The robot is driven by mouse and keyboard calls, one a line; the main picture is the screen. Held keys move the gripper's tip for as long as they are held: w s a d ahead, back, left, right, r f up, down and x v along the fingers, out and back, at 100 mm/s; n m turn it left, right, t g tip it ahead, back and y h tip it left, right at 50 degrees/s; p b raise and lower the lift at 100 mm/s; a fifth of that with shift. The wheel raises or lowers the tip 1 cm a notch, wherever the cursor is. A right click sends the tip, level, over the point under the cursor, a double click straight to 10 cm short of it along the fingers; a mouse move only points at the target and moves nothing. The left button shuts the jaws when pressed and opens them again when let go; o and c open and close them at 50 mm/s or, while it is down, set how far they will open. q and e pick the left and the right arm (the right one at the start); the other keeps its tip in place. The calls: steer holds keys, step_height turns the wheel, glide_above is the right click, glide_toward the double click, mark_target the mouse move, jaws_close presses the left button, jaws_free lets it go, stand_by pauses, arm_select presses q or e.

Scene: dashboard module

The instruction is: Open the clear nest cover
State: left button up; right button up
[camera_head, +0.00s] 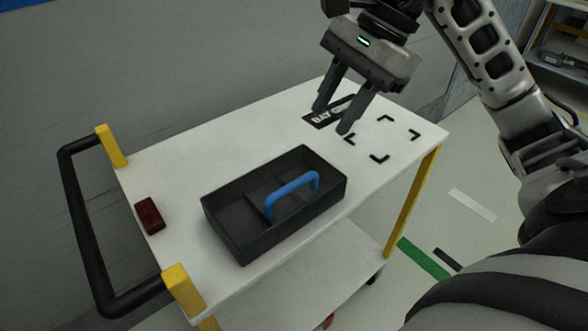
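I see no clear nest cover in this view. My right gripper (334,119) comes in from the top right, with its two dark fingers pointing down and apart. It is open, with nothing visible between the fingers. It hangs over the far part of a white cart top (185,150), in front of a black label (322,119) reading "BAY", whose end is partly hidden by a finger. Four black corner marks (379,157) lie on the cart top to the right of the fingers, around a bare patch. My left gripper is not in view.
A black divided tray (240,247) with a blue handle (292,190) sits mid-cart and looks empty. A dark red block (149,215) lies near the left end. The cart has a black push handle (90,235) and yellow posts (412,205). A grey wall stands behind.

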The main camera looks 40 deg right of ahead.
mark_target(291, 185)
steer(key=p+x, duration=0.1)
steer(key=x, duration=1.2)
steer(key=shift+a+f, duration=0.1)
steer(key=shift+f, duration=0.05)
jaws_close()
